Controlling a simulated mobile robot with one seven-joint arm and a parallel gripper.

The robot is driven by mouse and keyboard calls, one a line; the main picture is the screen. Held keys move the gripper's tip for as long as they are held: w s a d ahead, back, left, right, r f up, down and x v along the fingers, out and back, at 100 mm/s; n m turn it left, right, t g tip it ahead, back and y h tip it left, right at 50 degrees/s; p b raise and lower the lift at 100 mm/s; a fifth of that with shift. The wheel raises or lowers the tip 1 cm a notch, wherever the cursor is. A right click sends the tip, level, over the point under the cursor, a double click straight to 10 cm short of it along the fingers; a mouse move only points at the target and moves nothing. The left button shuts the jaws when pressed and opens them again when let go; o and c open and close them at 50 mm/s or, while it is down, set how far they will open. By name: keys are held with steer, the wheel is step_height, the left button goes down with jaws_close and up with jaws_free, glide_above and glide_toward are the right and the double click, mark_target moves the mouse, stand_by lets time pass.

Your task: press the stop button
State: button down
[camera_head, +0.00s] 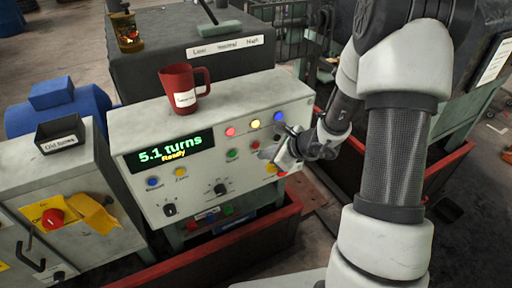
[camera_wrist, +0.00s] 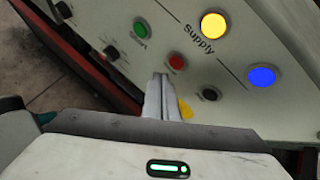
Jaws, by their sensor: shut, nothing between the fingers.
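A small red button (camera_wrist: 176,62), likely the stop button, sits on the pale control panel (camera_head: 215,195) beside a green button (camera_wrist: 140,28) with a small label. The red button also shows in the head view (camera_head: 255,145). My gripper (camera_wrist: 161,80) is shut and empty, its fingertips just below the red button in the wrist view. I cannot tell whether they touch the panel. A yellow part (camera_wrist: 185,110) on the panel is partly hidden behind the fingers; it also shows in the head view (camera_head: 271,168).
A black button (camera_wrist: 210,94) and lit yellow (camera_wrist: 213,25) and blue (camera_wrist: 261,75) lamps are close by. The display (camera_head: 170,147) reads "5.1 turns, Ready". A red mug (camera_head: 180,90) stands on the panel's top. A red trough edge (camera_head: 285,225) runs below.

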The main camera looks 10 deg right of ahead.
steer(key=s, duration=0.2)
steer(key=s+d+b, duration=0.1)
steer(key=shift+s+d, duration=0.1)
steer(key=shift+s, duration=0.25)
stand_by(0.5)
steer(key=s+a+r+n+g+p, duration=0.1)
steer(key=s+a+r+n, duration=0.25)
steer(key=r, duration=0.25)
steer(key=s+a+r+n+g+y+p, duration=0.1)
steer(key=s+a+r+n, duration=0.2)
steer(key=r+n, duration=0.25)
steer(key=s+a+r+n+g+p, duration=0.1)
steer(key=s+a+r+n+p, duration=0.2)
steer(key=r, duration=0.4)
steer(key=s+d+r+n+h+p, duration=0.1)
steer(key=s+d+r+n+h, duration=0.2)
steer(key=s+d+r+n, duration=0.1)
steer(key=s+d+r+n+t+h, duration=0.1)
steer(key=s+d+r+n+h, duration=0.2)
steer(key=s+r+n, duration=0.4)
steer(key=s+d+n, duration=0.1)
steer(key=s, duration=0.1)
steer(key=shift+s+d+n+h+p, duration=0.3)
steer(key=shift+s+n+p, duration=0.05)
steer(key=shift+n, duration=0.05)
